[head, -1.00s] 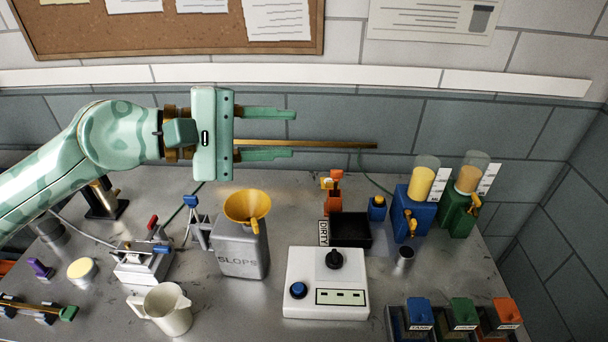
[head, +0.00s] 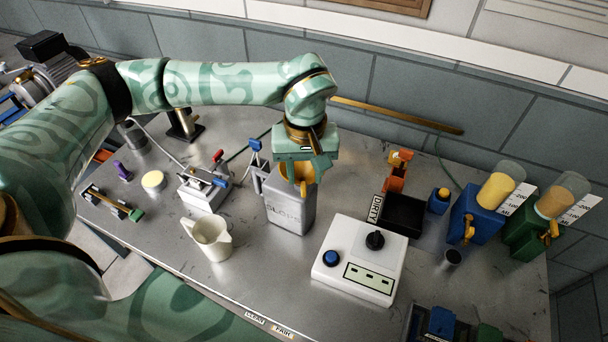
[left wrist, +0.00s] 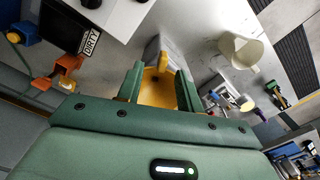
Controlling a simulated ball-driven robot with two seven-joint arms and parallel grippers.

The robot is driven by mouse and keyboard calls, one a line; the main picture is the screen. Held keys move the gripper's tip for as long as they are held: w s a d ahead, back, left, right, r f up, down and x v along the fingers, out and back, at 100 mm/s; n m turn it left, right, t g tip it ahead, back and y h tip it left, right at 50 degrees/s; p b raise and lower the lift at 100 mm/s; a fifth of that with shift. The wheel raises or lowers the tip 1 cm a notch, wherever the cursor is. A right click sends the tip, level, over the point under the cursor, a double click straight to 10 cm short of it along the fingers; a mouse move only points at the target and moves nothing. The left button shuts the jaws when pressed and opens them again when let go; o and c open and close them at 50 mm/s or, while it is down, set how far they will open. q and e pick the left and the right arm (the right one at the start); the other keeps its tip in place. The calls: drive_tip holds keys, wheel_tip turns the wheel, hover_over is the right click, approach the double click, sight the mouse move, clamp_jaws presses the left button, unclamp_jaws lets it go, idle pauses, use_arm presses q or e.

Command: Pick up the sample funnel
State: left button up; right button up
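The yellow funnel (head: 297,171) sits in the mouth of the grey SLOPS can (head: 291,212), near the middle of the bench. My left gripper (head: 304,174) points down over it and hides part of its rim. In the left wrist view the funnel (left wrist: 155,92) lies between the two green fingers of my left gripper (left wrist: 158,80), which stand apart on either side of it. I cannot tell whether the fingers touch it. My right gripper is not in view.
A white jug (head: 208,239) stands at the can's front left and a white control box (head: 360,262) at its front right. A clamp-like device (head: 205,186) is to the left. A black DIRTY tray (head: 402,214) and blue and green dispensers (head: 474,213) are to the right.

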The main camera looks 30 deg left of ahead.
sight(304, 194)
use_arm(q)
drive_tip(key=f, duration=0.6)
drive_tip(key=shift+s+a+f, duration=0.1)
drive_tip(key=shift+s+f, duration=0.1)
drive_tip(key=shift+f, duration=0.2)
clamp_jaws()
